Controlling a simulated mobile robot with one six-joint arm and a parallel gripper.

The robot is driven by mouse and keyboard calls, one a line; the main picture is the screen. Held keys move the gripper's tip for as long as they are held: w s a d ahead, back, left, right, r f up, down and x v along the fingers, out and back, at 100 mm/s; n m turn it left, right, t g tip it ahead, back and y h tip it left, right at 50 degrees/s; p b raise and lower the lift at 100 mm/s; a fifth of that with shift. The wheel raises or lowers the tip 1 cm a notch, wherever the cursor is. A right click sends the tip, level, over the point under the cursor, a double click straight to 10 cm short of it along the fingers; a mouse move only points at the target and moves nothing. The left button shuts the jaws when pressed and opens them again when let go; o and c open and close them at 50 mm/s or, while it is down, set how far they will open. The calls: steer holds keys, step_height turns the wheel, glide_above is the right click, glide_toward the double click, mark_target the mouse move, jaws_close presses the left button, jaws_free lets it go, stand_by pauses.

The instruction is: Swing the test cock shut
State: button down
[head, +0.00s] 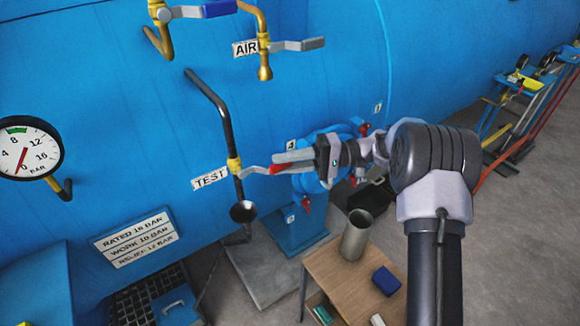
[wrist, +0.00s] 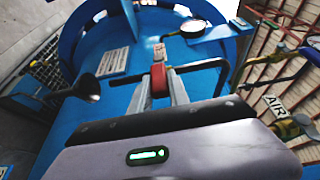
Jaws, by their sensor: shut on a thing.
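The test cock (head: 234,165) is a small brass valve on a dark vertical pipe (head: 214,97), beside a white TEST label (head: 210,178). Its lever (head: 254,170) points right, roughly across the pipe, and ends in a red grip (head: 277,169). My gripper (head: 283,163) comes in from the right and is shut on the lever at the red grip. In the wrist view the red grip (wrist: 159,80) sits between my two fingers (wrist: 165,92). The fingers hide part of the lever's end.
A black funnel (head: 243,211) sits below the cock. The air cock (head: 264,44) and its lever are above. A pressure gauge (head: 28,147) is at left. A small wooden table (head: 330,275) with a metal cup (head: 356,236) stands below my arm. Blue flanged fittings are behind my gripper.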

steer(key=shift+f, duration=0.25)
stand_by(0.3)
steer(key=c, duration=1.2)
jaws_free()
steer(key=shift+c, duration=0.2)
steer(key=v, duration=1.2)
steer(key=shift+f+b, duration=0.2)
steer(key=shift+b, duration=0.2)
